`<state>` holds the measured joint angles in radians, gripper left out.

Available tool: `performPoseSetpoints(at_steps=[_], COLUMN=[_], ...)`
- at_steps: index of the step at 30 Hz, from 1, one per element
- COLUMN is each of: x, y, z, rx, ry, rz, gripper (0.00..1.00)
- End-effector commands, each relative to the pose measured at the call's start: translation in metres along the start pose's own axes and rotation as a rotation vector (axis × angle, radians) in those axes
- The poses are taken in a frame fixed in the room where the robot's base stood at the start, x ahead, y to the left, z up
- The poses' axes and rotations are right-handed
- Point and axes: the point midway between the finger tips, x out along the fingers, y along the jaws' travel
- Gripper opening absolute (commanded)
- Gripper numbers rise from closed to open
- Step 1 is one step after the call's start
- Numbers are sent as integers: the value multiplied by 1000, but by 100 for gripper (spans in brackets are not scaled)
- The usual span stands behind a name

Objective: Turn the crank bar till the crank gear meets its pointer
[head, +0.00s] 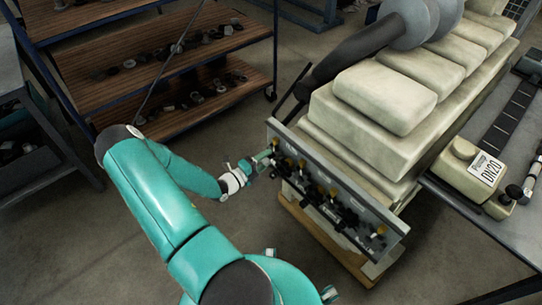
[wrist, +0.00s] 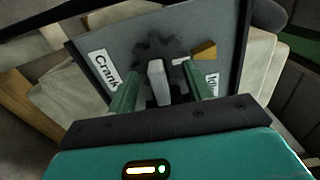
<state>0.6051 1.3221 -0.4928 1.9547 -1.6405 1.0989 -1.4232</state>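The crank gear (wrist: 176,46) is a dark toothed wheel on a grey plate in the wrist view, beside a "Crank" label (wrist: 103,68). A pale bar (wrist: 157,80), apparently the crank bar, stands out in front of it. A yellow pointer (wrist: 205,50) sits just right of the gear; whether a gear mark lines up with it I cannot tell. My gripper (wrist: 160,68) is open, with one green finger on each side of the bar and gaps visible. In the head view my gripper (head: 262,159) is at the left end of the plate. The gear's lower part is hidden.
The grey plate (head: 386,246) carries several more dark parts and yellow pointers to the right. The pale engine block (head: 365,140) rises behind it. A wooden shelf rack (head: 165,65) stands at the back left. A table (head: 480,235) with a canister (head: 466,180) is at right.

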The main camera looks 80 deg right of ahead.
Motion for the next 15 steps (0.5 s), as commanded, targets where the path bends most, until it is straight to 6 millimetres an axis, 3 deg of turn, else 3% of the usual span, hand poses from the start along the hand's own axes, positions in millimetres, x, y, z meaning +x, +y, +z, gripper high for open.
performPoseSetpoints(at_steps=[15], x=[-5], y=[0], z=[1], rx=[3], ry=[-2], rz=[0], gripper=[56])
